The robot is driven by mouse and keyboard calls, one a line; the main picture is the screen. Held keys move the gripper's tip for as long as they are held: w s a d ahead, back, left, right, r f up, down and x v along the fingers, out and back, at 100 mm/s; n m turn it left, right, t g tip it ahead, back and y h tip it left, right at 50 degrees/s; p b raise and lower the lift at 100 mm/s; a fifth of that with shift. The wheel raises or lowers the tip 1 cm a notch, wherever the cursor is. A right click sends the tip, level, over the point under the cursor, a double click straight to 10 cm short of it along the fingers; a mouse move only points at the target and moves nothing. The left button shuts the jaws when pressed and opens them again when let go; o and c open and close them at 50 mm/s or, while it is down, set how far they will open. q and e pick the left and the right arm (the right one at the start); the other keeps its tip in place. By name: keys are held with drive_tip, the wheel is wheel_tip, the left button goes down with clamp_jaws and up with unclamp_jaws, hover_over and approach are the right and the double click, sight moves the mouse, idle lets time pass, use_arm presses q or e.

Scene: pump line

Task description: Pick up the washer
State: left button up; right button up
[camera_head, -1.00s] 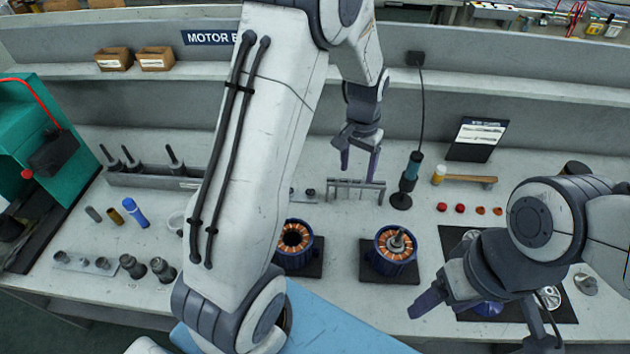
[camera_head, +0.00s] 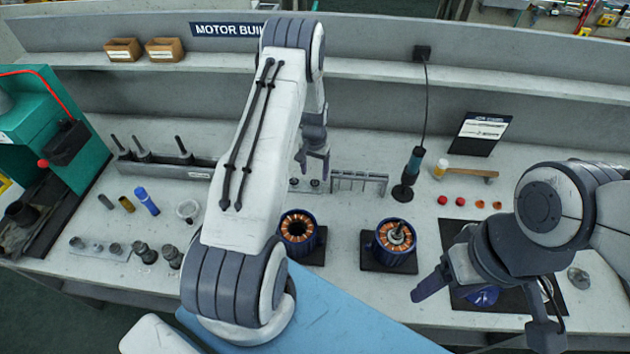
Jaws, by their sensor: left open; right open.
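I cannot make out a washer for certain. Small dark round parts (camera_head: 314,184) sit on a low holder at the back middle of the bench, too small to name. My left gripper (camera_head: 313,168) is open just above them, fingers pointing down. I cannot tell whether it touches them. My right gripper (camera_head: 486,308) is open over the dark mat at the right, with a blue part (camera_head: 484,296) partly visible between its fingers.
A wire rack (camera_head: 360,183) stands right of my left gripper. Two copper-wound stators (camera_head: 298,228) (camera_head: 395,236) sit on dark pads in front. A screwdriver (camera_head: 411,170) stands upright below a cord. My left arm hides part of the bench.

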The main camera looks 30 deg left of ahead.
sight(315, 181)
use_arm(q)
wheel_tip(315, 181, down, 4)
drive_tip(key=shift+w+r+p, duration=0.1)
drive_tip(key=shift+r+p, duration=0.15)
drive_tip(key=shift+p, duration=0.4)
drive_tip(key=shift+f+b, duration=0.3)
drive_tip(key=shift+b, duration=0.15)
drive_tip(key=c, duration=1.1)
